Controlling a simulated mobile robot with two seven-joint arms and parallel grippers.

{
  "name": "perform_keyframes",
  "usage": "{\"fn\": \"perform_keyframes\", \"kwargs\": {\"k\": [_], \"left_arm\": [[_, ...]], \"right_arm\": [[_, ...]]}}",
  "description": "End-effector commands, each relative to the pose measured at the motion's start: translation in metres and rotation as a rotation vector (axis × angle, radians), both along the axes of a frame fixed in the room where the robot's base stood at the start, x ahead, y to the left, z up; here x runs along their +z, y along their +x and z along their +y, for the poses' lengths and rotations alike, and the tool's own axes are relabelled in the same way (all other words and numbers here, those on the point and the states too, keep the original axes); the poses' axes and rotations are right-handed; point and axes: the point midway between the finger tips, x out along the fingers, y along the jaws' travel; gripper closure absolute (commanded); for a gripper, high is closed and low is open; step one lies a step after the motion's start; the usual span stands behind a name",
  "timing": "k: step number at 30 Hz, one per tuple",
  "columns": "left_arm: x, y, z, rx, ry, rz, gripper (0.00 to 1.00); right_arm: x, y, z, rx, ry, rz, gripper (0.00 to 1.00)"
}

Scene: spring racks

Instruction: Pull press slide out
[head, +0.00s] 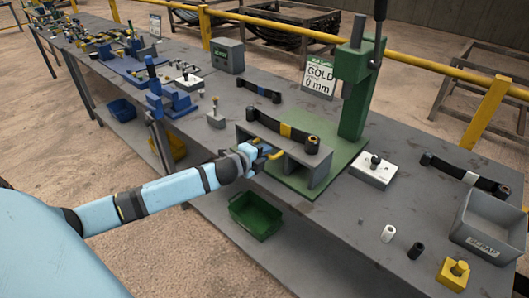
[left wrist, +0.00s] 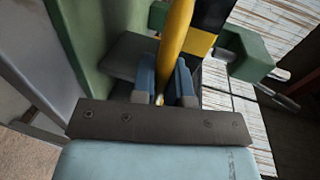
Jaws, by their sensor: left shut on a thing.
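The green press (head: 352,90) stands on a green base on the grey bench. A grey press slide (head: 312,172) sits at its base, with a dark spring with a gold band (head: 286,130) on top. My left gripper (head: 260,152) is at the front of the slide, shut on its yellow handle (head: 274,154). In the left wrist view the yellow handle (left wrist: 178,40) stands between the blue fingers of my left gripper (left wrist: 166,88). The handle's lower end is partly hidden by the fingers. My right gripper is not in view.
A GOLD 0 mm sign (head: 319,79) stands behind the slide. A grey scrap bin (head: 489,226), a white block (head: 374,170) and small cylinders lie to the right. A green bin (head: 255,214) is on the lower shelf. Blue fixtures (head: 165,95) stand to the left.

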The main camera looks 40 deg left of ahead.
Motion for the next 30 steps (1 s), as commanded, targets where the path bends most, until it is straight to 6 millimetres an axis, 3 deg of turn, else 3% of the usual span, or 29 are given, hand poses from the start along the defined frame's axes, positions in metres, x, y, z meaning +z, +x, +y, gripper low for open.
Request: {"fn": "perform_keyframes", "kwargs": {"k": [1, 3, 4, 16, 30], "left_arm": [[-0.004, -0.002, -0.001, -0.002, 0.0, 0.007, 0.79], [-0.004, -0.002, -0.001, -0.002, 0.0, 0.007, 0.62], [-0.004, -0.002, -0.001, -0.002, 0.0, 0.006, 0.6], [-0.001, -0.01, 0.0, -0.001, 0.0, 0.004, 0.6], [0.015, -0.089, 0.006, -0.001, 0.001, 0.007, 0.6]], "right_arm": [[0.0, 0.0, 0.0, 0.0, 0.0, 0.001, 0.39], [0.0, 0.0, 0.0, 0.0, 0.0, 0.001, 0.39], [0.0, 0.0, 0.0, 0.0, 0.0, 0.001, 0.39], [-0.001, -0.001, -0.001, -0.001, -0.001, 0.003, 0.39], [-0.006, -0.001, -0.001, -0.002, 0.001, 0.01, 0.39]]}}
